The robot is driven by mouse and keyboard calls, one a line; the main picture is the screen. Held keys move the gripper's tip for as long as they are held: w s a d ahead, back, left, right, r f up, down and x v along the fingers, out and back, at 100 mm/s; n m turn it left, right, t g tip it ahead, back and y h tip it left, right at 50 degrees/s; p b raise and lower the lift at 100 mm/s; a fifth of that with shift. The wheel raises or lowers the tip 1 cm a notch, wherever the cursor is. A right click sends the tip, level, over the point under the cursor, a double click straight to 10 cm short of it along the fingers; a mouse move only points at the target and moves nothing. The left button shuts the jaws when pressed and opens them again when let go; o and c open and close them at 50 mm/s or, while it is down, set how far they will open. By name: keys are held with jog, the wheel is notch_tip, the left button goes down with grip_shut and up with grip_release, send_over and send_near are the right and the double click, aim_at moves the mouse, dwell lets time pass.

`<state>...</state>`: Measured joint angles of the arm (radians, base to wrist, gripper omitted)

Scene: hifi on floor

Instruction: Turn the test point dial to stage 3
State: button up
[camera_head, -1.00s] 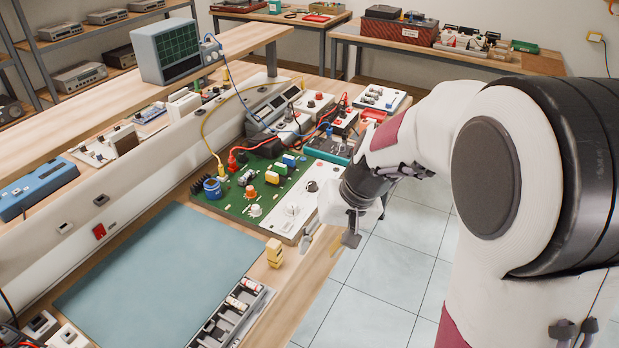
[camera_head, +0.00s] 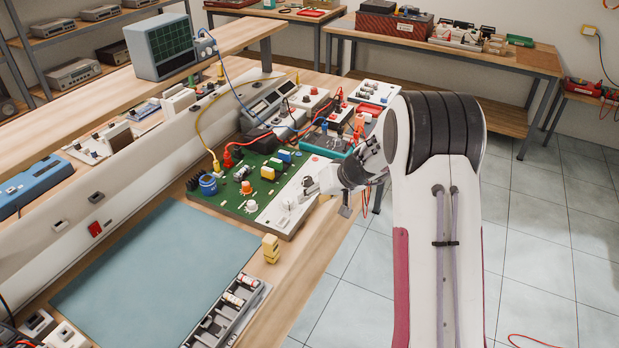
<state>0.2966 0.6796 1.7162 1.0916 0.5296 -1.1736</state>
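A green circuit board (camera_head: 232,202) lies on the wooden bench, with a white panel (camera_head: 281,212) along its right side. A small pale dial (camera_head: 289,202) sits on the white panel; its stage markings are too small to read. An orange knob (camera_head: 247,188) and a white knob (camera_head: 250,206) stand on the green part, left of the panel. My gripper (camera_head: 326,201) is at the right edge of the white panel, its fingers apart and nothing seen between them. One finger is close to the panel's upper part and hides some of it; I cannot tell whether it touches.
A blue-green mat (camera_head: 150,270), small yellow blocks (camera_head: 270,248) and a grey parts tray (camera_head: 228,312) lie nearer on the bench. Red, blue and yellow cables run to instruments behind the board. The tiled floor (camera_head: 545,225) at right is largely clear.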

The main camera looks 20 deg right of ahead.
jog(key=n+t+h, duration=0.1)
jog(key=n+t, duration=0.1)
send_near(308, 178)
jog(key=shift+w+a+f+n, duration=0.2)
jog(key=shift+n, duration=0.6)
jog(key=shift+w+f, duration=0.1)
jog(key=shift+x, duration=3.8)
grip_shut()
